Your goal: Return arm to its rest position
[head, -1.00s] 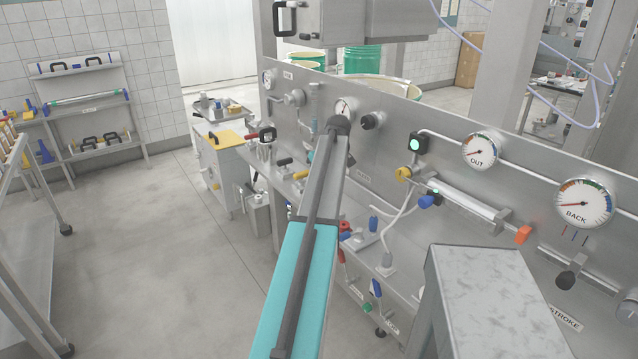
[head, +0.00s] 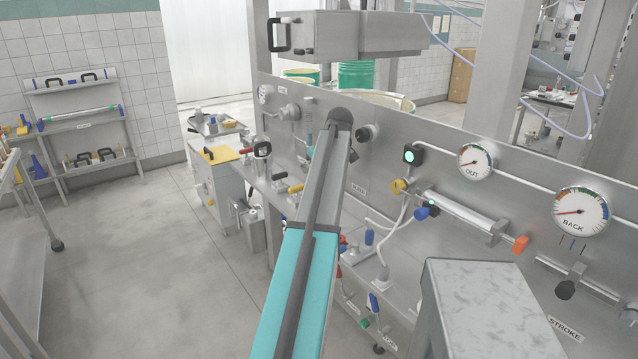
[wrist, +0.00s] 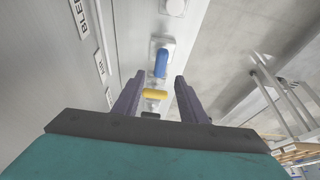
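My gripper (wrist: 158,98) shows in the wrist view with its two dark fingers spread apart. Nothing is held between them. Beyond the gap lie a blue handle (wrist: 161,62) and a yellow handle (wrist: 156,94) on the steel panel, with a dark part below them. I cannot tell whether the fingers touch any of these. In the head view my arm stretches forward along the panel, and its far end hides the gripper.
The steel panel (head: 470,225) runs along my right with an OUT gauge (head: 475,161), a BACK gauge (head: 580,211) and several valves. A cart with a yellow top (head: 221,155) stands ahead. A rack (head: 85,118) stands at the left wall. Floor between is clear.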

